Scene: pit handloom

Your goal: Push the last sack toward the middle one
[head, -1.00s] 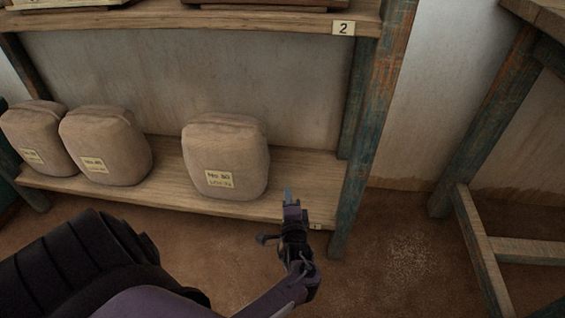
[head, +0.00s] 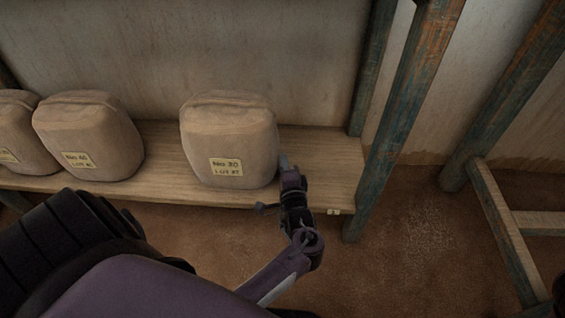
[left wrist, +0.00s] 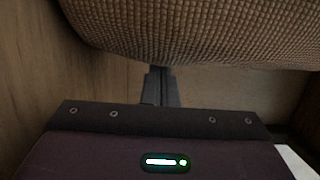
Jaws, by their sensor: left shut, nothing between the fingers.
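My left gripper (head: 285,164) is shut and empty, close beside the lower right side of the last sack. In the left wrist view the closed fingers (left wrist: 160,88) point at the woven sack cloth (left wrist: 200,30), which fills the top. I cannot tell whether they touch it. My right gripper is not in view.
Another sack (head: 20,135) stands at the far left, close to the middle one. The wooden shelf (head: 325,180) is bare to the right, up to a worn blue-brown post (head: 405,110). A wooden stand (head: 497,225) is farther right. Brown floor lies in front.

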